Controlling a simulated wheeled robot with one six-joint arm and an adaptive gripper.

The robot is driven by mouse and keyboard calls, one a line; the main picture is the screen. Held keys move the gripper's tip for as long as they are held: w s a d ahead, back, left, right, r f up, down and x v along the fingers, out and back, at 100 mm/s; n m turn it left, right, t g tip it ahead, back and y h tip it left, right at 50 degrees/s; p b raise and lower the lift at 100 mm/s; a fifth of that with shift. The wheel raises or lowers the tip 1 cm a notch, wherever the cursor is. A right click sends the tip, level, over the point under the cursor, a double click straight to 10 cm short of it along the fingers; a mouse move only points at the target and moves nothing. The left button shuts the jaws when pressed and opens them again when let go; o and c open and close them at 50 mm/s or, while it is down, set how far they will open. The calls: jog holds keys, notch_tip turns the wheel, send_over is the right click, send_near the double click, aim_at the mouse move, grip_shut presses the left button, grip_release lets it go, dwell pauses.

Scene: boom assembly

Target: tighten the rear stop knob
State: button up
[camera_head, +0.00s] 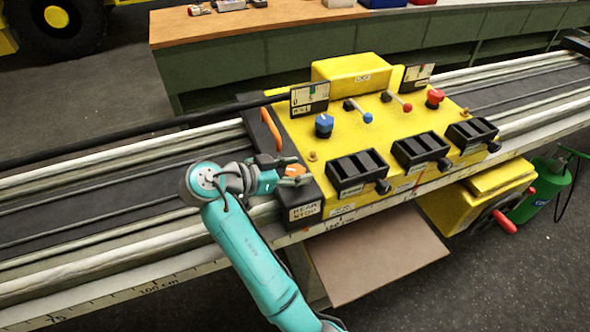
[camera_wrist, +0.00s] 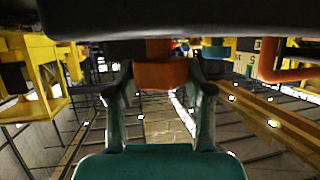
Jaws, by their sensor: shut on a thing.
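The rear stop is a dark block (camera_head: 312,190) at the left end of the yellow carriage, with a white "REAR STOP" label (camera_head: 305,212) on its front. The orange rear stop knob (camera_head: 295,170) is on this block, partly covered by my gripper (camera_head: 292,175) in the head view. In the wrist view the orange knob (camera_wrist: 160,75) sits between the two fingers of my gripper (camera_wrist: 162,85), below a dark overhang. My gripper is shut on the knob. Whether the knob is tight cannot be seen.
An orange curved handle (camera_head: 271,129) rises behind the knob and also shows in the wrist view (camera_wrist: 270,62). The yellow carriage (camera_head: 365,120) carries a blue knob (camera_head: 324,124), levers and black boxes. A brown panel (camera_head: 375,255) lies below the rail. A long rail (camera_head: 100,210) runs left.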

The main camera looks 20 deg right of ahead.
aim_at(295, 170)
jog(key=shift+f+g, duration=0.15)
jog(key=shift+g, duration=0.15)
jog(key=o, duration=1.2)
jog(key=shift+c, duration=0.2)
notch_tip(295, 170, up, 10)
jog(key=shift+r, duration=0.1)
